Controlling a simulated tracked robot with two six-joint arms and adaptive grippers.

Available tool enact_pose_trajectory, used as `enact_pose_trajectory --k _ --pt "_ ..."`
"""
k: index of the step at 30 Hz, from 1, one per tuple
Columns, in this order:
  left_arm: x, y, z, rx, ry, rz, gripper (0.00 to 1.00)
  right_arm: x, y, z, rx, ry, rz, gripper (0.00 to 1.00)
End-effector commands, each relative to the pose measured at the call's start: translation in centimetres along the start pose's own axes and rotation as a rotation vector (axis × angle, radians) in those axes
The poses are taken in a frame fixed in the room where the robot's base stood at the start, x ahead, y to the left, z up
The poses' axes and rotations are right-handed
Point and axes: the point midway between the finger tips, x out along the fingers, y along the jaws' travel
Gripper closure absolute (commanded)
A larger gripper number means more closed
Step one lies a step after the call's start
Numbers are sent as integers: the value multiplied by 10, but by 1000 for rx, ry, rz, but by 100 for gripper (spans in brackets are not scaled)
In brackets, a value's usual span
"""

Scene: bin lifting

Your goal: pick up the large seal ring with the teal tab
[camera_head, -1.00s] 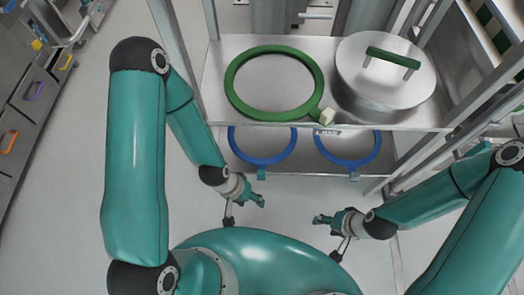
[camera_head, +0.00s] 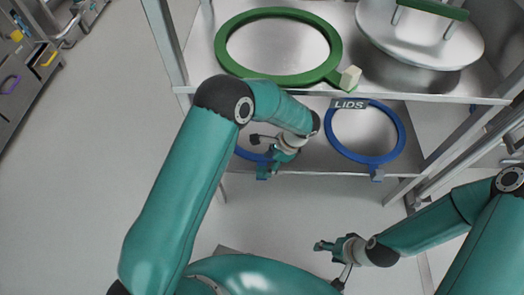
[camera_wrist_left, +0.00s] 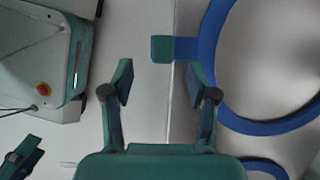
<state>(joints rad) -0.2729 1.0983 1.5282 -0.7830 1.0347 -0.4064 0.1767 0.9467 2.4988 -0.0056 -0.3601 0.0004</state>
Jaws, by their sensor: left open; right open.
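A blue seal ring (camera_head: 249,155) lies on the lower shelf at the left in the head view, mostly hidden behind my left arm and gripper. In the left wrist view the blue ring (camera_wrist_left: 208,40) has a square teal tab (camera_wrist_left: 163,49) sticking out past the shelf edge. My left gripper (camera_head: 268,170) is open and empty at that ring's front. In the wrist view the tab appears just beyond and between my left fingertips (camera_wrist_left: 160,76), apart from them. My right gripper (camera_head: 325,247) is open and empty, below and in front of the shelf.
A second blue ring (camera_head: 333,133) with a grey-blue tab (camera_head: 377,175) lies to the right on the lower shelf, under the LIDS label (camera_head: 349,104). The upper shelf holds a green ring (camera_head: 335,52) with a pale tab and a lidded metal pot (camera_head: 415,45). Shelf posts flank both sides.

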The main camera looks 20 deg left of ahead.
Motion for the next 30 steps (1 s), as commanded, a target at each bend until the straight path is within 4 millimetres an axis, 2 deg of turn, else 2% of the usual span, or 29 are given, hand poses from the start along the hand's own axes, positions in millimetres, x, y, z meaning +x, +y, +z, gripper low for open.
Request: enact_pose_trajectory --k 3,8,18,26,30 --pt "13 -1 0 3 -8 -2 42 4 2 0 0 1 0 42" --pt "24 -2 0 2 -7 -2 42 6 2 0 0 0 0 42" --pt "67 -4 -1 1 -6 0 42 19 7 0 0 0 0 42" --pt "70 -4 0 1 -5 -1 42 19 7 0 0 0 0 42" --pt "70 -4 0 1 -5 -1 62 19 7 0 0 0 0 42"
